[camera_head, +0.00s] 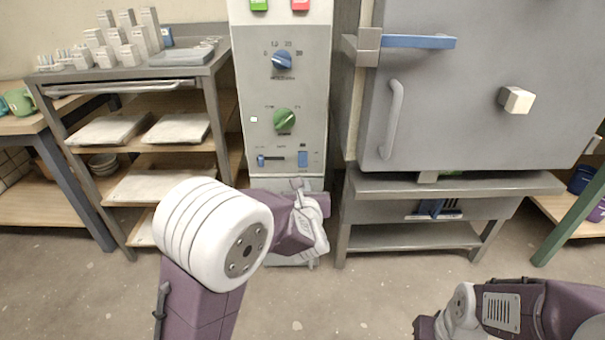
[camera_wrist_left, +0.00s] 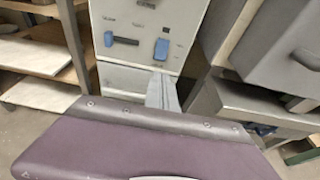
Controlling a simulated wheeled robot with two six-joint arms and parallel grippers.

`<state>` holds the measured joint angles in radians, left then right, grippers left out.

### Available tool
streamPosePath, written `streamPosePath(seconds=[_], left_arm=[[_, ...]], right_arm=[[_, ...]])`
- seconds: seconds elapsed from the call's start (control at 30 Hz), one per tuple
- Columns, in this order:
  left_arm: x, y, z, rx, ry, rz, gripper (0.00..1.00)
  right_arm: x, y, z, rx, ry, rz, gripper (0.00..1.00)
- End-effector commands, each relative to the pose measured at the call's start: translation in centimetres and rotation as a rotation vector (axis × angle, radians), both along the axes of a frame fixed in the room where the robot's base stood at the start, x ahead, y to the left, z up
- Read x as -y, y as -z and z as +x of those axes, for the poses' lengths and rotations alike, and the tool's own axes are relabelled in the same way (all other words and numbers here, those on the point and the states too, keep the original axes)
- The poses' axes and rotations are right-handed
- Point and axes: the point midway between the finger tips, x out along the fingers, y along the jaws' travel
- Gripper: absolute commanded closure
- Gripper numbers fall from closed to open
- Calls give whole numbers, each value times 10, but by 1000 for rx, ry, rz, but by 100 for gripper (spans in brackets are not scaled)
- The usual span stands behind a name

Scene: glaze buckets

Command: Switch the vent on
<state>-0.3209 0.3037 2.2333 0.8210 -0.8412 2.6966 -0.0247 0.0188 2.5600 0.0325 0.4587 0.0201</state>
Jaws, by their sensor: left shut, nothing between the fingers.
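The grey control panel (camera_head: 258,94) stands upright at the centre of the head view. It carries a blue knob (camera_head: 282,61), a green knob (camera_head: 285,120), a blue slider (camera_head: 262,160) in a slot and a blue rocker switch (camera_head: 303,158). Their labels are too small to read. In the left wrist view the rocker (camera_wrist_left: 162,49) and slider (camera_wrist_left: 109,39) also show. My left gripper (camera_wrist_left: 160,80) is shut and empty, just below the rocker and apparently apart from it. In the head view my left wrist partly hides the gripper. My right gripper is not visible.
A grey kiln (camera_head: 480,90) with handles stands on a stand (camera_head: 455,182) right of the panel. A shelf rack (camera_head: 140,75) with boards and small grey pieces is on the left. Green and red buttons (camera_head: 300,5) sit at the panel's top. Floor in front is clear.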

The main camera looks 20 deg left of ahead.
Motion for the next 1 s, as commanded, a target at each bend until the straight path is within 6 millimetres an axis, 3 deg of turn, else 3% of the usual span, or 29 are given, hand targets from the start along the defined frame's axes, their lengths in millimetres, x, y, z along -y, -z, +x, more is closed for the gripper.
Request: streamPosePath(seconds=[0.17, 0.27, 0.7, 1.0], left_arm=[[-1, 2, 3, -1, -1, 0, 100], [-5, 7, 15, 0, -4, 0, 100], [-30, 32, 101, 0, -2, 0, 100], [-37, 37, 129, 0, 0, 0, 100]], right_arm=[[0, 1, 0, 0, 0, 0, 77], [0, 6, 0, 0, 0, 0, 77], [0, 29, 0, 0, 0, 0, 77], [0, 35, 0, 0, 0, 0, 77]])
